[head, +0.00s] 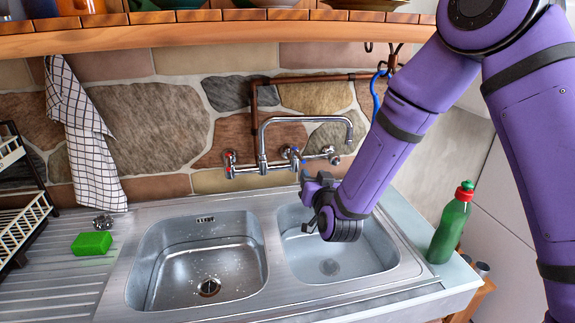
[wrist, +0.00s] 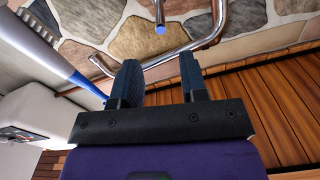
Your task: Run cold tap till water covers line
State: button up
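A chrome wall tap (head: 263,165) stands behind the sink, with a red-marked handle (head: 229,158) at its left and a blue-marked handle (head: 294,155) right of the middle. Its spout (head: 310,119) reaches right over the right basin (head: 330,269); I see no stream below it. I cannot make out a line in either basin, or the right basin's water level. My gripper (head: 316,182) is just below and right of the blue-marked handle. In the wrist view its fingers (wrist: 158,78) are apart and empty, with a blue-tipped chrome part (wrist: 160,29) beyond them.
The left basin (head: 170,262) holds scattered droplets and an open-looking drain. A green sponge (head: 91,244) lies on the drainer, below a checked towel (head: 90,150). A green bottle (head: 451,225) stands right of the sink. A wooden shelf (head: 200,34) overhangs the tap.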

aim_at(304, 163)
jog(key=x, duration=1)
jog(key=shift+w+a, duration=0.15)
jog(key=shift+w, duration=0.1)
grip_shut()
